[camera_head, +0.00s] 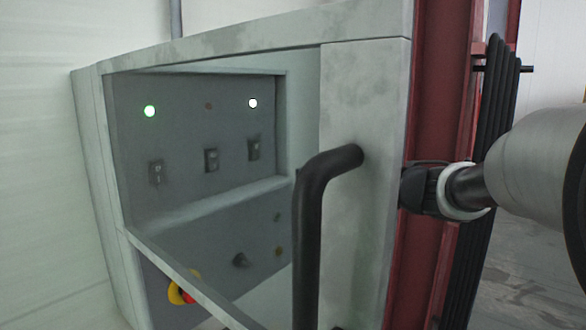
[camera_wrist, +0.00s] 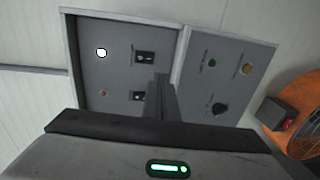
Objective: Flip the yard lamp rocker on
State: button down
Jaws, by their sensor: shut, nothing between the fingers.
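Three dark rockers sit in a row on the recessed grey panel (camera_head: 180,130): left (camera_head: 157,172), middle (camera_head: 211,159) and right (camera_head: 254,148). Their labels are too small to read, so I cannot tell which is the yard lamp rocker. The wrist view shows the right rocker (camera_wrist: 145,57) and middle rocker (camera_wrist: 137,96); the left one is hidden. My gripper (camera_wrist: 165,93) is shut and empty in front of the panel. Its fingertips are hidden in the head view.
A bent black handle (camera_head: 308,230) stands out in front of the cabinet's right side. The lower panel has a black knob (camera_head: 240,260), small buttons and a red-yellow emergency stop (camera_head: 183,290). A red column (camera_head: 438,90) and black cables (camera_head: 497,100) stand at the right.

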jog(key=shift+f+v, duration=0.2)
jog(key=shift+v, duration=0.8)
